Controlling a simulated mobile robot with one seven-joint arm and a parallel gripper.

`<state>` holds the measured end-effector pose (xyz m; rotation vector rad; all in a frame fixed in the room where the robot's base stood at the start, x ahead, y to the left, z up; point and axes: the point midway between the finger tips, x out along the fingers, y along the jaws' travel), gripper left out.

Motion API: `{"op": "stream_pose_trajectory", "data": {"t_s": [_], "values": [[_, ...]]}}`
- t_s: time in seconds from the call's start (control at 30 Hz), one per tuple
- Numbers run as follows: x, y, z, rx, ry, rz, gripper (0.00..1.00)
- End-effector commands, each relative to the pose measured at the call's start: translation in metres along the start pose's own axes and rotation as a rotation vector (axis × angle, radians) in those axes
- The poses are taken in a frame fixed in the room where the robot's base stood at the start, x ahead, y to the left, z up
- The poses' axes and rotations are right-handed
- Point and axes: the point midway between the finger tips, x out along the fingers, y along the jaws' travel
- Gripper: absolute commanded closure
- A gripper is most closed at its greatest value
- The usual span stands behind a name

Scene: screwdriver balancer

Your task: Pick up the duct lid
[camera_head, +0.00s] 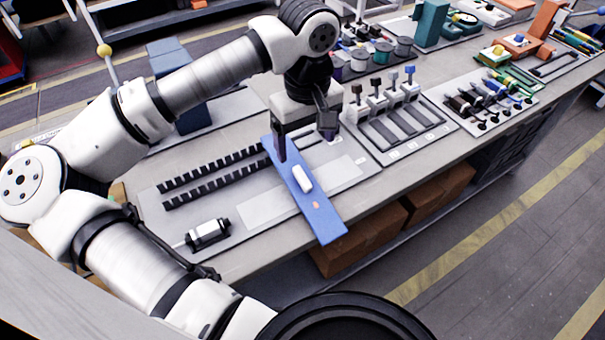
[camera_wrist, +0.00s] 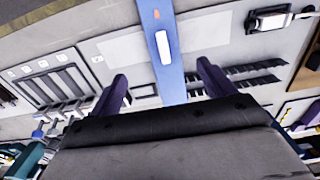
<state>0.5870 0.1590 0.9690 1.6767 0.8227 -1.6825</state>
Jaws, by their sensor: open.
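The long flat blue strip, which looks like the duct lid (camera_head: 321,213), lies across the grey panel, its near end reaching past the bench's front edge. It has a white block and a small orange mark on top. In the wrist view, the lid (camera_wrist: 168,82) runs up between my fingers. My gripper (camera_head: 304,142) is open above the lid's far end; one finger hides part of it. In the wrist view, my gripper (camera_wrist: 161,76) has a finger on each side of the lid, with visible gaps. Whether the fingertips reach down to lid height is unclear.
Two black slotted duct rows (camera_head: 212,172) lie left of the lid. A small black-and-white device (camera_head: 208,234) with a cable sits at the front left. A tray with grey slots (camera_head: 402,124) and several connectors stands to the right. Cardboard boxes (camera_head: 362,238) are under the bench.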

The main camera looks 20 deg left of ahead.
Motion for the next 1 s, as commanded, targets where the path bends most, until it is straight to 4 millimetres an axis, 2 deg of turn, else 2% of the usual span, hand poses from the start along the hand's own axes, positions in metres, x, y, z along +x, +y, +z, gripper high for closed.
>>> {"op": "stream_pose_trajectory", "data": {"t_s": [0.1, 0.3, 0.53, 0.8, 1.0], "values": [[0.024, 0.000, 0.000, -0.001, -0.003, 0.002, 0.18], [0.052, 0.000, 0.000, -0.001, -0.002, 0.004, 0.18], [0.068, -0.002, -0.003, -0.002, -0.003, 0.004, 0.18], [0.105, -0.006, -0.007, -0.001, -0.002, 0.005, 0.18], [0.111, -0.006, -0.007, -0.001, 0.002, 0.005, 0.18]]}}
